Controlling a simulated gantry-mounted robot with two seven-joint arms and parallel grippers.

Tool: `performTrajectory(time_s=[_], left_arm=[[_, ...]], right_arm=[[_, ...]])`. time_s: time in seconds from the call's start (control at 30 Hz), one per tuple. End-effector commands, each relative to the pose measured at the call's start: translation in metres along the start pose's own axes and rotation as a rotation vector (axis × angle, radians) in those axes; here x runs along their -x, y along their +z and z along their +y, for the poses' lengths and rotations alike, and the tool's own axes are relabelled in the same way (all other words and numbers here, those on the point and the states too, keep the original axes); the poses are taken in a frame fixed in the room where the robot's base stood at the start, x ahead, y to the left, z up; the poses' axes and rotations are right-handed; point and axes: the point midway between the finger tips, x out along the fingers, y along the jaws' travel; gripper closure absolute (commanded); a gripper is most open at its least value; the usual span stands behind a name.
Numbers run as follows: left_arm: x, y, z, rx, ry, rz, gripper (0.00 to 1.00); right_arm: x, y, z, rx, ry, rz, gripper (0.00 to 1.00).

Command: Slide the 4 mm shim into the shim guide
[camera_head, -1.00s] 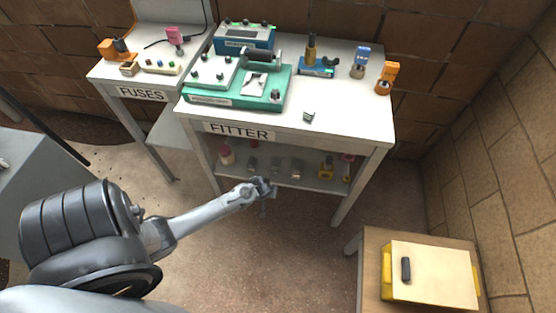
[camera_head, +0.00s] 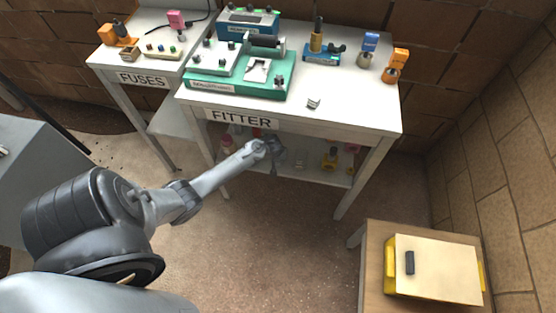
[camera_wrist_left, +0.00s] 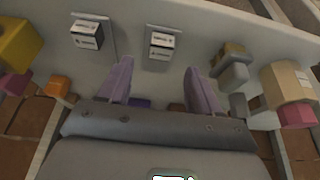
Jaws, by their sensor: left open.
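My left gripper (camera_head: 277,155) reaches under the FITTER table top, at the lower shelf (camera_head: 312,178). In the left wrist view its two fingers (camera_wrist_left: 161,88) are apart with nothing between them. Beyond the fingertips stand two small metal-grey pieces with white labels, one at the left (camera_wrist_left: 87,34) and one near the middle (camera_wrist_left: 161,43). The label print is too small to read, so I cannot tell which is the 4 mm shim. A green fixture (camera_head: 238,86) with a metal plate is on the table top. I cannot tell whether it holds the shim guide. My right gripper is not in view.
Yellow (camera_wrist_left: 18,42), grey (camera_wrist_left: 234,68) and beige (camera_wrist_left: 287,82) items flank the fingers on the shelf. A small metal piece (camera_head: 313,103) lies on the table top's front. A wooden stand (camera_head: 378,238) is at lower right. The floor between is clear.

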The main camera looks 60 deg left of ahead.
Motion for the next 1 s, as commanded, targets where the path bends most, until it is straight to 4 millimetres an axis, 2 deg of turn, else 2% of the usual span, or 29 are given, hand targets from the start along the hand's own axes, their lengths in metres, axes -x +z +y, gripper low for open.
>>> performTrajectory(time_s=[0.13, 0.3, 0.43, 0.8, 0.83, 1.0], left_arm=[[-0.006, -0.011, 0.000, 0.002, 0.000, 0.002, 0.36], [-0.034, -0.009, 0.000, 0.000, -0.001, 0.000, 0.36], [-0.048, -0.010, 0.000, 0.000, 0.000, 0.001, 0.36], [-0.054, -0.011, -0.001, 0.000, -0.001, 0.001, 0.36], [-0.054, -0.011, -0.001, 0.000, -0.001, 0.001, 0.38], [-0.054, -0.010, -0.001, 0.000, -0.001, 0.001, 0.64]], right_arm=[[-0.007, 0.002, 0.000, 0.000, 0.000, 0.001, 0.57], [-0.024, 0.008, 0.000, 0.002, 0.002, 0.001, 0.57], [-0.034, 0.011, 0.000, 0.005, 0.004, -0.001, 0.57], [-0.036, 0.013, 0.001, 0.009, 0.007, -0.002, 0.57], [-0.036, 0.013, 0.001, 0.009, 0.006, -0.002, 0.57], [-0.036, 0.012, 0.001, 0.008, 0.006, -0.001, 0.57]])
